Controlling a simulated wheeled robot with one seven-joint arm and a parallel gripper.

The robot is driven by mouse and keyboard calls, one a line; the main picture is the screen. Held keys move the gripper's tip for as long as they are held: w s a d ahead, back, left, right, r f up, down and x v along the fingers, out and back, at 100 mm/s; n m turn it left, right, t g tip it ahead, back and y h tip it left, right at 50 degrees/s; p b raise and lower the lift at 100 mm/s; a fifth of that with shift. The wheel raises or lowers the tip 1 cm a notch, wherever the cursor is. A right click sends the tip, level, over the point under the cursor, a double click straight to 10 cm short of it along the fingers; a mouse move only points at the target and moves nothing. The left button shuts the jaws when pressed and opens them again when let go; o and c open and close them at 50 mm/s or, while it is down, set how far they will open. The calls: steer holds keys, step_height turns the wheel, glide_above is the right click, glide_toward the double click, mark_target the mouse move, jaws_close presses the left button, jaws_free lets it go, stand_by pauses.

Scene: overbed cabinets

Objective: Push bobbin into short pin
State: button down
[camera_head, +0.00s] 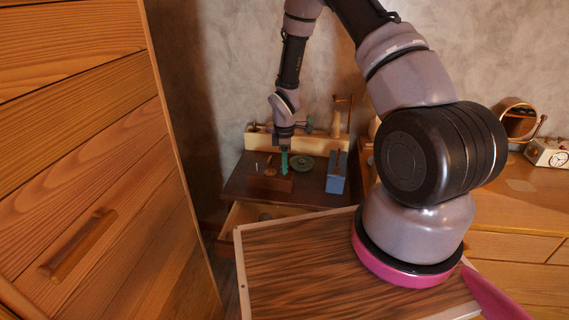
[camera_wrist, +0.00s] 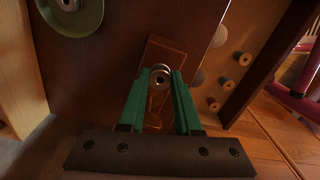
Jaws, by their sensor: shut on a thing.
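My gripper (camera_head: 284,172) points down over the small dark bedside cabinet. In the wrist view, its green fingers (camera_wrist: 160,88) are shut on a small round metallic bobbin (camera_wrist: 160,72), which has a dark centre. A reddish-brown wooden block (camera_wrist: 160,48) lies beyond and beneath the bobbin. The block also shows in the head view (camera_head: 270,183), with small upright pieces near its left part. The short pin cannot be made out clearly; the fingers and bobbin cover part of the block. I cannot tell whether the bobbin touches a pin.
A green round disc (camera_head: 301,162) and a blue box (camera_head: 337,172) stand on the cabinet top (camera_head: 237,183), right of my gripper. An open drawer (camera_head: 240,215) sits below. A tall wooden cabinet (camera_head: 110,150) fills the left. Several round pegs (camera_wrist: 240,59) show right in the wrist view.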

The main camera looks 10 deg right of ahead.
steer(key=shift+f, duration=0.75)
steer(key=c, duration=0.5)
jaws_free()
step_height(320, 180, up, 11)
steer(key=shift+f, duration=0.1)
